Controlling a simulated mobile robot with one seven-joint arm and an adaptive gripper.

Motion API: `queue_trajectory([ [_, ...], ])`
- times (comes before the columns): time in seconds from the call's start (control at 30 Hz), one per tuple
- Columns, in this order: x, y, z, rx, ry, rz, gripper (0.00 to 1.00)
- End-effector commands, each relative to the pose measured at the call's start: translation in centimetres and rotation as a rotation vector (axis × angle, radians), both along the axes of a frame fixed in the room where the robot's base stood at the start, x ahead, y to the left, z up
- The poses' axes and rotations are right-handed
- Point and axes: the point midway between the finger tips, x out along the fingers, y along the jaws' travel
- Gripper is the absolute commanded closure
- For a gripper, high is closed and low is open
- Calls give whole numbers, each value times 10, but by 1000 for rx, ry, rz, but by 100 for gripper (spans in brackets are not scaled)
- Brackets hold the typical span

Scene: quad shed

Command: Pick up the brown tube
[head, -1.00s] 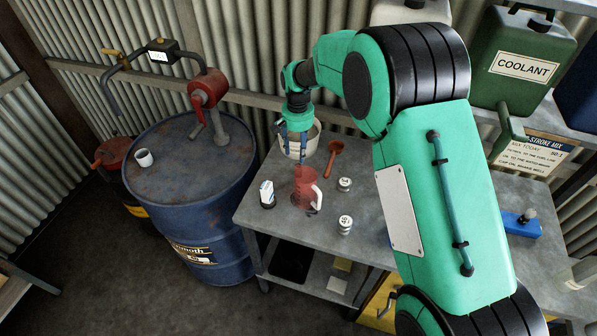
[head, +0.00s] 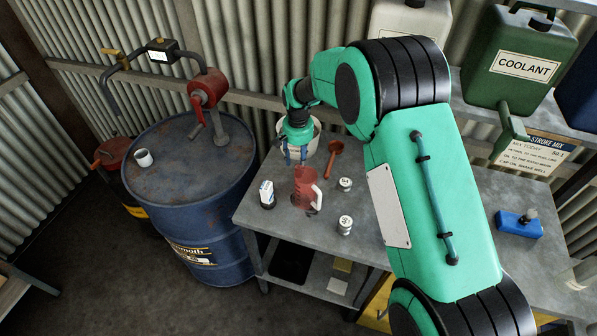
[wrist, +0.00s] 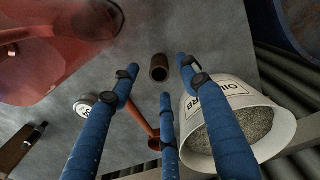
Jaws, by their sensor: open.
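The brown tube (wrist: 158,68) is a short, dark brown cylinder on the grey bench in the wrist view. Its open end faces the camera, and it lies beyond and between my blue fingertips. I cannot make it out in the head view, where my gripper and the red jug are close to that spot. My gripper (head: 295,156) is open and empty, pointing down over the bench between the white bucket and the red jug. Its three spread fingers also show in the wrist view (wrist: 160,82). No finger visibly touches the tube.
The translucent red jug (head: 305,190) stands close in front of my gripper. The white bucket (wrist: 240,125) of grey granules is beside the fingers. A blue drum (head: 190,180) is left.

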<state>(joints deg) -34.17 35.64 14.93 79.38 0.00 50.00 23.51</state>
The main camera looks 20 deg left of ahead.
Motion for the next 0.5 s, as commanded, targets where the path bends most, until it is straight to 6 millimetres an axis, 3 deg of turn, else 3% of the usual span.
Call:
queue_trajectory([
  [0.3, 0, -2, -36, -1, 2, 0, 54],
  [0.5, 0, -1, -40, -1, 1, 0, 54],
])
